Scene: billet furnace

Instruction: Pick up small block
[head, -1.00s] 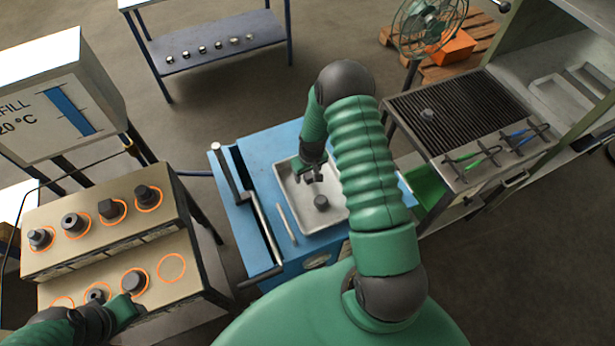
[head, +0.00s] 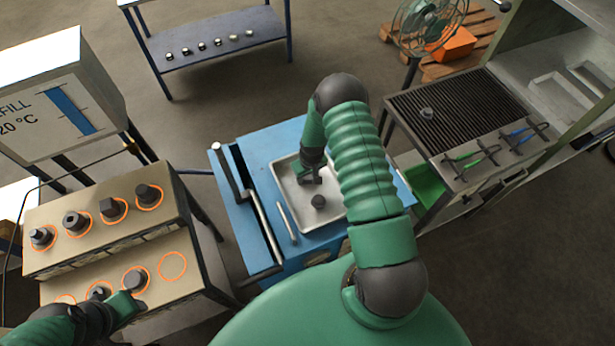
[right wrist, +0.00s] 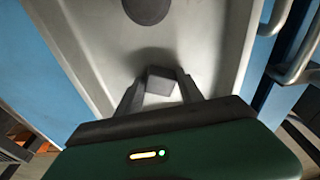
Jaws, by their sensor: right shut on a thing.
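A small grey block (right wrist: 160,82) shows between the fingertips of my right gripper (right wrist: 158,90) in the right wrist view. The right gripper is shut on it, low over the metal tray (right wrist: 205,45). In the head view the right gripper (head: 311,180) is inside the tray (head: 287,187), and the held block is hard to make out. A dark round block (head: 319,202) stands apart in the tray, nearer me; it also shows at the top of the right wrist view (right wrist: 147,8). My left gripper (head: 128,303) is beside a dark block (head: 135,280) on the left stand; its jaws are unclear.
The tray sits on a blue cart (head: 255,160) with a rail along its left side. The left stand (head: 100,250) holds several dark blocks in orange-ringed spots. A dark grill (head: 460,115) stands right. A blue-grey table (head: 220,45) with small pieces is behind.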

